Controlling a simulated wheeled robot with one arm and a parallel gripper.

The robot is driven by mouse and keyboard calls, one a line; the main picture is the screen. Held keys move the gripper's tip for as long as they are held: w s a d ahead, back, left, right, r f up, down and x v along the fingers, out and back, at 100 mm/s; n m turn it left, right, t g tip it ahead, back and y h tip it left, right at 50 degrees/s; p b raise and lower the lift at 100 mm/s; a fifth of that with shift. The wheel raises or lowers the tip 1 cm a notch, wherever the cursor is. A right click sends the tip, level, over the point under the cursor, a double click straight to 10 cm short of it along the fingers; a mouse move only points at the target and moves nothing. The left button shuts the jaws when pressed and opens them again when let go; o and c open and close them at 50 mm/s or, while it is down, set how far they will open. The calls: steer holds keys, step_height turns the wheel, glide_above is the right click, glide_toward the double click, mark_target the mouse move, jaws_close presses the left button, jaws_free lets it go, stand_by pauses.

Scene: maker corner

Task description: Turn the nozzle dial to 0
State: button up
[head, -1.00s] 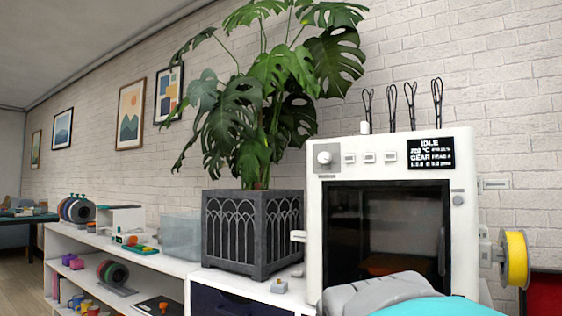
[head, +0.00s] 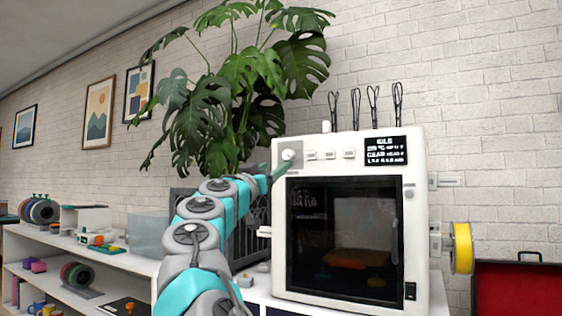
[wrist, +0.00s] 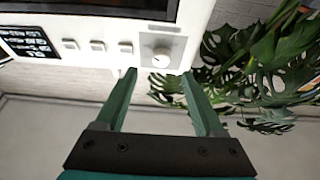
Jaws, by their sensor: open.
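The nozzle dial (head: 288,155) is a round pale knob on a grey plate at the upper left of the white 3D printer (head: 421,190). It also shows in the wrist view (wrist: 161,57), upside down, with a small pointer mark; the number it points to is too small to read. My gripper (head: 277,168) is raised at the dial. In the wrist view its two green fingers (wrist: 159,76) are open and empty, their tips to either side of the dial and just short of it. I cannot tell whether they touch the panel.
Several small buttons (head: 330,154) and a display (head: 386,151) reading IDLE lie right of the dial. A large potted plant (head: 255,75) stands close on the left, its leaves near my gripper. A yellow spool (head: 462,248) hangs on the printer's right side.

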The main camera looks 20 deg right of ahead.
mark_target(287, 156)
steer(key=p+x, duration=0.2)
steer(key=x, duration=0.4)
steer(key=shift+w+a+r+p, duration=0.1)
steer(key=shift+r+p, duration=0.05)
steer(key=shift+p, duration=0.25)
steer(key=shift+w+d+r, duration=0.25)
steer(key=shift+d, duration=0.1)
steer(key=shift+w+d+p, duration=0.2)
steer(key=shift+d+p, duration=0.1)
steer(key=shift+p, duration=0.1)
jaws_close()
